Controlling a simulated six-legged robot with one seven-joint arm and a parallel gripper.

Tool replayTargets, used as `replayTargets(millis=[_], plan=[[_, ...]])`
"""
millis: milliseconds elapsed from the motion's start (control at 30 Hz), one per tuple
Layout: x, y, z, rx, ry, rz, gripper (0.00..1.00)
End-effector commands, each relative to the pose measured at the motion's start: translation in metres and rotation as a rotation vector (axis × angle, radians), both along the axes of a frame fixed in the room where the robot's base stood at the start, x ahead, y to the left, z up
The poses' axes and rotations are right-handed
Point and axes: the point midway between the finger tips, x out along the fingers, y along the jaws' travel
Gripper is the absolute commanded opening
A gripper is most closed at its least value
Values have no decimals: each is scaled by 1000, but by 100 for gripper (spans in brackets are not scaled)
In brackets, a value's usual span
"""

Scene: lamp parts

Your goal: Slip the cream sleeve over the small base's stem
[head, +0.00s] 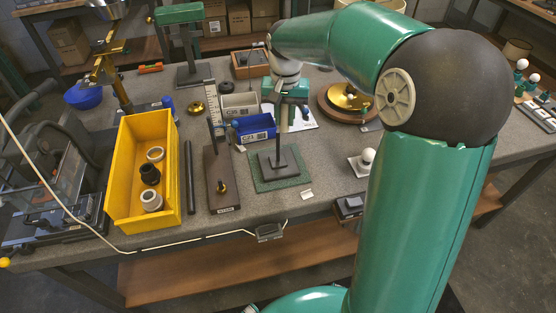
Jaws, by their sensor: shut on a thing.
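My gripper (287,116) is above the middle of the bench, shut on a small pale piece that looks like the cream sleeve (285,122). The fingers hide much of it. The small base (288,160) is a dark square plate on a green mat (264,184), with a thin upright stem (278,142). My gripper is by the top of this stem. I cannot tell from this view whether the sleeve is around the stem or in front of or behind it.
A yellow bin (112,190) at left holds several ring-like parts. A dark rod (189,178) and a brown board (218,170) with a post lie between bin and mat. Blue bin (254,128) stands behind the base. A white bulb (367,157) stands at right.

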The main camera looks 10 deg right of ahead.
Motion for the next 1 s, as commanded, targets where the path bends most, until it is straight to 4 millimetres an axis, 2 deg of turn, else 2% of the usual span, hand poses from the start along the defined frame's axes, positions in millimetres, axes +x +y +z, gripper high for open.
replayTargets(millis=[1000], plan=[[7,16,0,0,1,0,0]])
